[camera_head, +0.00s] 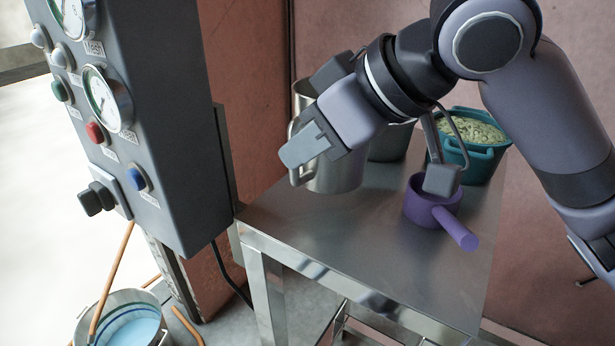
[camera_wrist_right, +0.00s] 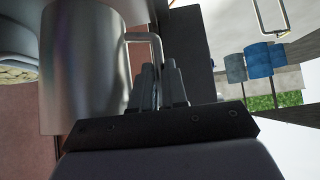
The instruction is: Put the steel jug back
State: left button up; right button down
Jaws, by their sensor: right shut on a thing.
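The steel jug (camera_head: 338,176) is upright over the back left part of the metal table (camera_head: 345,235). I cannot tell whether its base touches the table. My right gripper (camera_head: 300,155) is shut on the jug's handle, at the jug's left side. In the right wrist view the jug (camera_wrist_right: 85,75) fills the left part, and its handle (camera_wrist_right: 143,37) runs down between the fingers of my right gripper (camera_wrist_right: 158,88). Part of the jug is hidden behind the gripper in the head view. My left gripper is not in view.
A purple scoop (camera_head: 425,208) and a teal tub of beans (camera_head: 478,165) stand on the table's right. A control box (camera_head: 165,120) rises at the left. A bucket (camera_head: 125,325) is on the floor. The table's front is clear.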

aim_at(299, 182)
jog(key=shift+f, duration=2.2)
jog(key=c, duration=1.2)
grip_release()
jog(key=shift+o, duration=0.2)
jog(key=shift+r, duration=0.2)
jog(key=v, duration=1.2)
jog(key=shift+f, duration=0.1)
